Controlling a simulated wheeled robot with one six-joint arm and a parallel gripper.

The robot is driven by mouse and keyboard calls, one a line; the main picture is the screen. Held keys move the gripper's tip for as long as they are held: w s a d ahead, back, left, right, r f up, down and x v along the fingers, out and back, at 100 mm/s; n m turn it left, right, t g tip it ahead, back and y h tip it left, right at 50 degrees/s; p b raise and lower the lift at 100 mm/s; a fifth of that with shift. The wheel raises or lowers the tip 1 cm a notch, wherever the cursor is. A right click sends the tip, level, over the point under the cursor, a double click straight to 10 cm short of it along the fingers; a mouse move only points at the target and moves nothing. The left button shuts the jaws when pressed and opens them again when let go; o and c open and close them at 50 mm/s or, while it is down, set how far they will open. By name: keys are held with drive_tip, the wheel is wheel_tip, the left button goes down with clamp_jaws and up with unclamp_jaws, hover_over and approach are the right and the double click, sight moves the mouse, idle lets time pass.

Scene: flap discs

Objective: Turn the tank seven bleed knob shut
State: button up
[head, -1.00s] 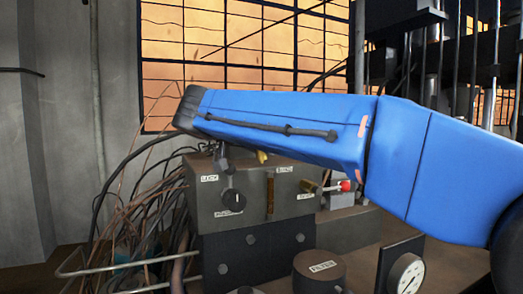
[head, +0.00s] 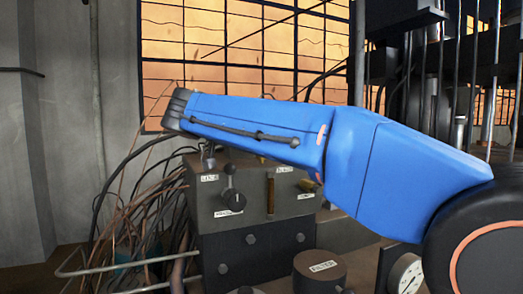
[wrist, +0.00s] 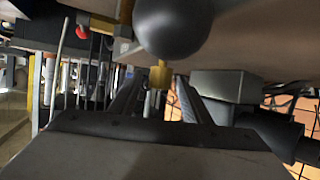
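The grey valve box (head: 207,205) stands at the centre left of the head view with small labels, which I cannot read clearly. I cannot tell which part is the bleed knob. In the wrist view my gripper (wrist: 157,98) is open, its dark fingers apart. A dark ball (wrist: 173,25) looms close to the camera, with a brass piece (wrist: 159,74) near the finger gap. My blue arm hides the box's upper right in the head view.
A round filter canister (head: 319,270) and a white-faced gauge (head: 405,275) stand at the front right. Loose cables (head: 140,220) hang left of the box. A bent metal rail (head: 110,268) runs at lower left. A red knob (wrist: 83,32) shows in the wrist view.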

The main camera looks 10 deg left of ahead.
drive_tip(key=shift+s+r, duration=0.1)
drive_tip(key=v, duration=1.7)
drive_tip(key=shift+s+a, duration=0.1)
